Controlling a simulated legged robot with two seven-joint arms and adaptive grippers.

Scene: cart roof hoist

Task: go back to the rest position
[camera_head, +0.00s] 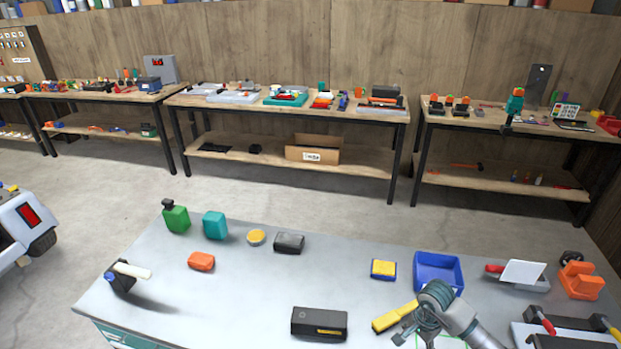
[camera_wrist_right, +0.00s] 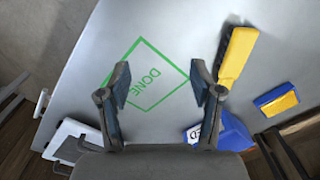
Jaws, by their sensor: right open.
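My right gripper (camera_wrist_right: 160,85) is open and empty in the right wrist view, its two dark fingers spread above the grey table top. A green square outline marked DONE (camera_wrist_right: 150,75) lies on the table between and beyond the fingertips, with nothing on it. In the head view my right arm (camera_head: 440,308) comes in from the bottom right over the table and covers most of the marked square. A yellow-handled tool (camera_wrist_right: 238,52) lies beside the square, close to one finger but apparently apart from it. My left gripper is in neither view.
A blue bin (camera_head: 438,270) and a yellow-and-blue block (camera_head: 383,269) sit beyond my right arm. A black box (camera_head: 319,323) lies to its left. An orange device (camera_head: 580,281) and a white-plated item (camera_head: 522,272) stand right. The table's middle left is fairly clear.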

